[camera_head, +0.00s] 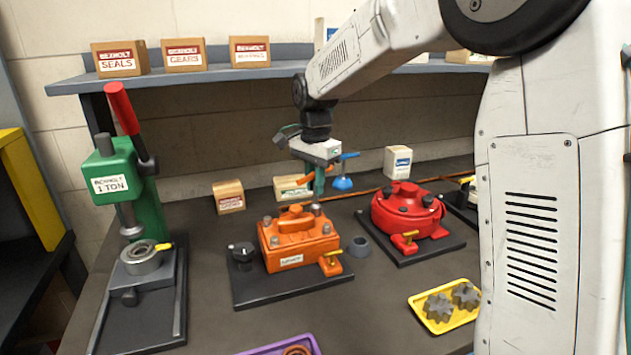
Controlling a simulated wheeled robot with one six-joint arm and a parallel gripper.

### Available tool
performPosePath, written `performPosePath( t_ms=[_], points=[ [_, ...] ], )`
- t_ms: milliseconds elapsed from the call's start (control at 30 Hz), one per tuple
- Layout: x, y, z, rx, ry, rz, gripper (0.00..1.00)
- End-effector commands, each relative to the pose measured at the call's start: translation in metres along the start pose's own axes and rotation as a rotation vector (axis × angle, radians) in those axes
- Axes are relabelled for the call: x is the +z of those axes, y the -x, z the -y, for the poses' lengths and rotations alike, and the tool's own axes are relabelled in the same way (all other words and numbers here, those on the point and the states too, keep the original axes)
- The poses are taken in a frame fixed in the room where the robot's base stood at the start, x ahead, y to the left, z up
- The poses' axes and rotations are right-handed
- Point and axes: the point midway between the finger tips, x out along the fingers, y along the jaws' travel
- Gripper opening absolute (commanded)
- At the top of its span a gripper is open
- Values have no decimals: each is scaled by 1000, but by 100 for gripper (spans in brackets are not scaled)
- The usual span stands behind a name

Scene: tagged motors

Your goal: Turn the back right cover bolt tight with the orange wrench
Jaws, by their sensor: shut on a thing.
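An orange motor (297,238) with a bolted cover stands on a dark base plate (290,292) on the bench. Its back right cover bolt (316,209) is a grey head at the cover's far right corner. My gripper (319,187) points down just above that corner. It is shut on the orange wrench (306,181), of which only a small orange part shows beside the teal fingers. The wrench's lower end is too small and hidden to tell whether it sits on the bolt or just above it.
A red motor (405,207) stands to the right, a green press (125,185) to the left. A grey ring (360,246) lies beside the orange motor. A blue tool (342,183) and small boxes are behind. A yellow tray (443,306) holds gears; a purple tray (262,350) is in front.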

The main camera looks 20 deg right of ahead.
Motion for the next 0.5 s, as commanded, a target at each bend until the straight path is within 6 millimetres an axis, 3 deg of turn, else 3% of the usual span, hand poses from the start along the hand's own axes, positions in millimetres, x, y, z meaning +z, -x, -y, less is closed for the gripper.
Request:
performPosePath(
  t_ms=[300, 400, 500],
  points=[
    [0, -1, 1, -1, -533, -1, 0],
    [0, -1, 2, 0, -627, -1, 0],
    [0, -1, 1, 0, -598, 0, 0]
  ],
)
